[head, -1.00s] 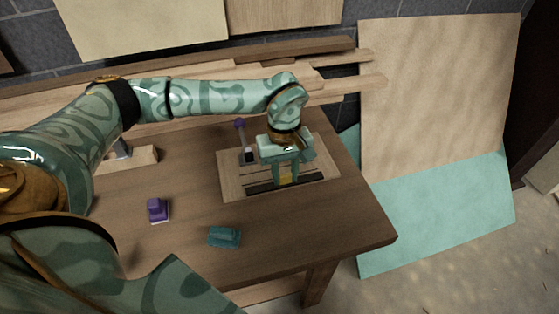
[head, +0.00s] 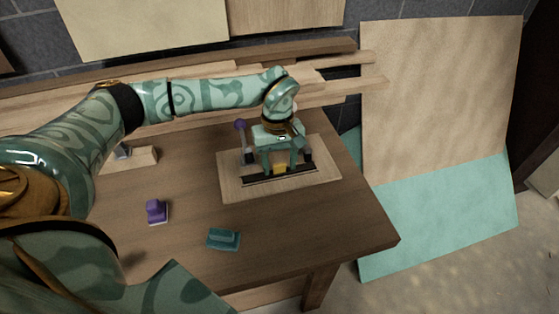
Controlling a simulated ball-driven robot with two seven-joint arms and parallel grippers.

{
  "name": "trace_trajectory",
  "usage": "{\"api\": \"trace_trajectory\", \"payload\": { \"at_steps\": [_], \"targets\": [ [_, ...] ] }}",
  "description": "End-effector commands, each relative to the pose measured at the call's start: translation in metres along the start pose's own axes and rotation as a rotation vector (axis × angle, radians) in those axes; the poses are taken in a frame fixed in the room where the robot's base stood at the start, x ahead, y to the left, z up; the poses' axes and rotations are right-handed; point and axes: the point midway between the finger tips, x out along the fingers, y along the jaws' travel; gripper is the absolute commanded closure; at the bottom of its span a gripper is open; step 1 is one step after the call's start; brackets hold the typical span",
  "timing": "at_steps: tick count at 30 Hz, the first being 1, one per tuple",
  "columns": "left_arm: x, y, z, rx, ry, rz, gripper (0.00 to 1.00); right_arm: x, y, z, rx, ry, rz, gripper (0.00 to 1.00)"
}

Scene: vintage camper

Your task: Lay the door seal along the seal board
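The seal board (head: 232,190) is a pale wooden panel lying on the bench. A long black strip (head: 262,180), which looks like the door seal or its channel, runs along its front part; I cannot tell which. My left gripper (head: 281,168) is over the middle of the board, pointing down just behind the strip. Its two green fingers stand apart. A small yellow piece (head: 280,169) shows between them, with gaps at its sides. The gripper hides part of the board behind it. My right gripper is not in view.
A purple-knobbed lever (head: 240,126) stands at the board's back left. A purple block (head: 156,211) and a teal block (head: 223,239) lie on the bench (head: 300,225). A wooden block with a metal part (head: 140,159) is at left. The bench front right is clear.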

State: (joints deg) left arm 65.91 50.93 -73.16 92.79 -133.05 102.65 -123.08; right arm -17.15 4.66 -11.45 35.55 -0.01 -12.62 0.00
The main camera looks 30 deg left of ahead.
Motion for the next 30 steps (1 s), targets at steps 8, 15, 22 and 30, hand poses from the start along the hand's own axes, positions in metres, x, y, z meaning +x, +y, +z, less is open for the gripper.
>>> {"api": "trace_trajectory", "payload": {
  "at_steps": [8,15,22,30],
  "targets": [
    [-0.003,0.0,0.001,0.0,0.0,0.0,0.5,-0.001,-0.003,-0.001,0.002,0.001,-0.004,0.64],
    [-0.047,0.001,0.0,-0.001,0.005,0.004,0.5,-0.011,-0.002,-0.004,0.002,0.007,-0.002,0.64],
    [-0.099,0.001,0.0,0.0,0.003,0.004,0.5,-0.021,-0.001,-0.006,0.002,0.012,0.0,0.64],
    [-0.123,0.0,0.001,0.0,0.0,0.001,0.5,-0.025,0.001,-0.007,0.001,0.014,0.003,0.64]
  ]
}}
